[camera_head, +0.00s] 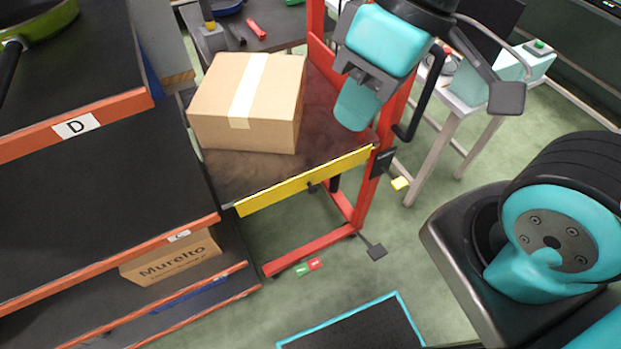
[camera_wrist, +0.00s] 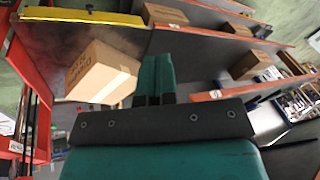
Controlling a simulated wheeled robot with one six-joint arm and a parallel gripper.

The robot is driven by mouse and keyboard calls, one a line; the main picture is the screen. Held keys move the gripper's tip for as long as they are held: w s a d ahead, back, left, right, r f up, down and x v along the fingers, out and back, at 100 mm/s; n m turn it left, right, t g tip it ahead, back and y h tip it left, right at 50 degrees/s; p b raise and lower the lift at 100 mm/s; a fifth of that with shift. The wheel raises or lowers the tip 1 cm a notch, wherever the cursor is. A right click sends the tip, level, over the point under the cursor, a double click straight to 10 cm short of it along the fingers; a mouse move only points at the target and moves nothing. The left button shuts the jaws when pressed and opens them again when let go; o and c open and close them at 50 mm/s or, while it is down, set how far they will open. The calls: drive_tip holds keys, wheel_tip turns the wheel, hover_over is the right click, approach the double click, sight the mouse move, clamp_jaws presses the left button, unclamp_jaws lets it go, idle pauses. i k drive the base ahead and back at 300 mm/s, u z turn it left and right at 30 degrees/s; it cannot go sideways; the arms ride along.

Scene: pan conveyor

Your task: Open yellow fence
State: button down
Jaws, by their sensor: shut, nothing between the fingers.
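The yellow fence (camera_head: 290,187) is a long flat bar across the front edge of the dark cart top, below the cardboard box. A small dark knob sits near its middle, and its right end meets a red post. In the wrist view the fence (camera_wrist: 85,16) runs along the top left. My gripper (camera_head: 352,112) is above the right side of the cart, near the red post and apart from the fence. In the wrist view its teal fingers (camera_wrist: 155,72) are together and empty.
A closed cardboard box (camera_head: 247,103) rests on the cart top (camera_head: 235,172). Black shelves with orange edges (camera_head: 95,225) stand at the left, close to the fence's left end. A white table (camera_head: 455,100) stands at the right. Green floor (camera_head: 395,250) is open in front of the cart.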

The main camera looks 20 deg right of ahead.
sight(250, 204)
drive_tip(key=z, duration=1.55)
drive_tip(key=k, duration=0.95)
drive_tip(key=u, duration=0.2)
